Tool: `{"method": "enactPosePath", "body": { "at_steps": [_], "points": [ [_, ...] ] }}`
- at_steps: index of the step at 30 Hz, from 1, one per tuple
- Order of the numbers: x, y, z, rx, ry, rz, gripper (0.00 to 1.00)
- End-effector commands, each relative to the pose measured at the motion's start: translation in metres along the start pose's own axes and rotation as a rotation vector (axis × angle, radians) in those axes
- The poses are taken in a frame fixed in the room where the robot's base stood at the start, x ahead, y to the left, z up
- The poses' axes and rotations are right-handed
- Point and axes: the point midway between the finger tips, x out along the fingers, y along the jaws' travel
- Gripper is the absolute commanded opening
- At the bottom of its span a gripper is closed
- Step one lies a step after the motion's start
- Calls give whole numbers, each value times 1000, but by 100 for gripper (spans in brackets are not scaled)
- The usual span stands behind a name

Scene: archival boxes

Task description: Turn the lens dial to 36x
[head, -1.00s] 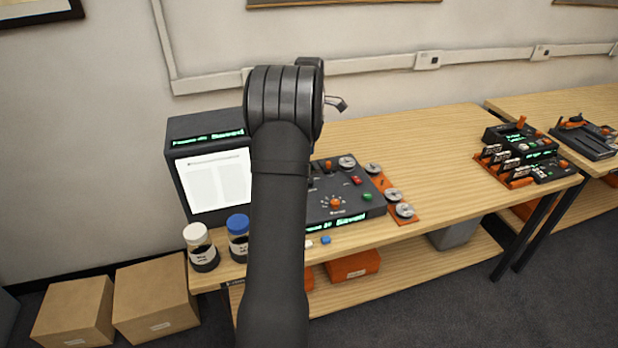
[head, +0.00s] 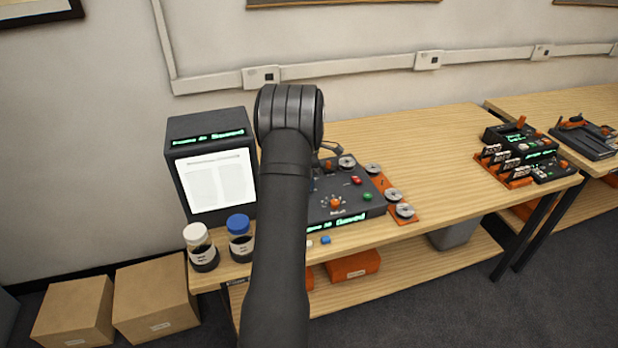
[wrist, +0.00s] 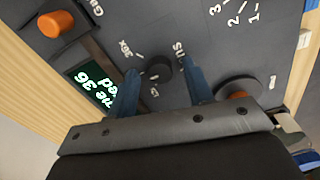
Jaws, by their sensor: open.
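The lens dial (wrist: 157,72) is a small black round knob on a dark panel in the wrist view. A white "36x" mark is printed at its upper left, and another label lies to its right. My gripper (wrist: 159,70) has blue fingers, open, one on each side of the dial; I cannot tell whether they touch it. In the head view the dial is not distinguishable, and my arm hides part of the dark control panel (head: 345,207).
Orange knobs (wrist: 57,23) and (wrist: 238,92) lie to either side of the fingers. A screen unit (head: 210,135), jars with white (head: 197,232) and blue lids (head: 238,224) stand to the left. Free tabletop (head: 425,140) lies right.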

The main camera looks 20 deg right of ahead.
Motion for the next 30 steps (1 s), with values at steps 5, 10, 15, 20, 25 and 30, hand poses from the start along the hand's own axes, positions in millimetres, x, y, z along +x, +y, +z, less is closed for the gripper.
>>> {"method": "enactPosePath", "body": {
  "at_steps": [5, 10, 15, 20, 25, 30],
  "points": [
    [0, 0, 0, 0, 0, 0, 35],
    [0, 0, 0, 0, 0, 0, 2],
    [0, 0, 0, 5, 0, 0, 2],
    [0, 0, 0, 39, 0, 0, 2],
    [-1, 0, 0, 125, 0, 0, 2],
    [-1, 0, 0, 262, 0, 0, 2]
  ]
}}
